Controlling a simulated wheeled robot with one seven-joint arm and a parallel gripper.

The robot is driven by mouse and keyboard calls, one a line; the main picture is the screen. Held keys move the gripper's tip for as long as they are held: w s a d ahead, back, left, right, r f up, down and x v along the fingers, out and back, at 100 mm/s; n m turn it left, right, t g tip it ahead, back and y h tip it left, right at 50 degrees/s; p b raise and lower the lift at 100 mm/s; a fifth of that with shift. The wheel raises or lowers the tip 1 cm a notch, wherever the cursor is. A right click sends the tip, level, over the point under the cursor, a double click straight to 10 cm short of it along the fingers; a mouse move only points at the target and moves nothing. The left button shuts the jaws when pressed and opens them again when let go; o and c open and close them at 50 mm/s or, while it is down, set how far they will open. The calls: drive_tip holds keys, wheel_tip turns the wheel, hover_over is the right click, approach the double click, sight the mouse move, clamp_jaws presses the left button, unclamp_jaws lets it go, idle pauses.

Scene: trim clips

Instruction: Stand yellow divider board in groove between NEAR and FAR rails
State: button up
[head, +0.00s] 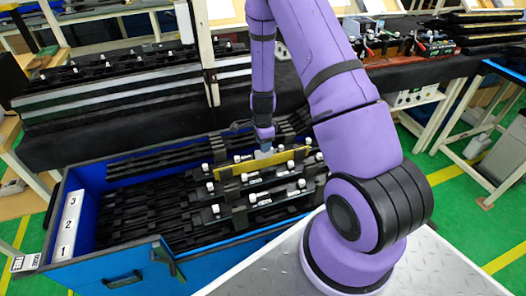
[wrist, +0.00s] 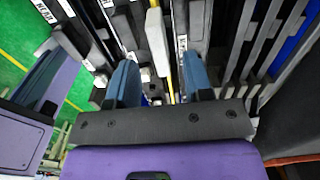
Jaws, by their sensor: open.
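The yellow divider board (head: 240,168) shows in the head view as a long strip among the black rails (head: 255,193) in the blue drawer. It appears to be on edge, but its lower edge is hidden, so I cannot tell whether it sits in a groove. My gripper (head: 264,150) is just above the board's middle, pointing down. In the wrist view my gripper (wrist: 160,66) has its two blue fingers apart. A thin yellow edge of the board (wrist: 171,80) shows between them, nearer the right finger. Contact cannot be made out.
The blue drawer (head: 105,268) holds several black strips with white-topped clips. A white strip numbered 1 to 3 (head: 68,225) lines its left side. A bench with black trim parts (head: 110,95) stands behind. A white post (head: 206,60) rises left of my arm.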

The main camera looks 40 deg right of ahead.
drive_tip(key=shift+r, duration=2.15)
drive_tip(key=shift+a+r, duration=0.1)
drive_tip(key=shift+r, duration=0.15)
drive_tip(key=s+a+r+n+t, duration=0.1)
drive_tip(key=s+a+r+n, duration=0.15)
drive_tip(key=r, duration=0.65)
drive_tip(key=s+a+r+n+t, duration=0.1)
drive_tip(key=a+r+n, duration=0.25)
drive_tip(key=r, duration=0.45)
drive_tip(key=s+a+r+n, duration=0.1)
drive_tip(key=a+r+n, duration=0.15)
drive_tip(key=r, duration=0.65)
drive_tip(key=s+a+r+n+t, duration=0.1)
drive_tip(key=s+a+r+n, duration=0.1)
drive_tip(key=s+r+n, duration=0.4)
drive_tip(key=s+a+r+n+t, duration=0.2)
drive_tip(key=s+r+n, duration=0.4)
drive_tip(key=s, duration=1)
wheel_tip(320, 180, up, 3)
drive_tip(key=shift+r+n, duration=0.1)
drive_tip(key=shift+n, duration=0.25)
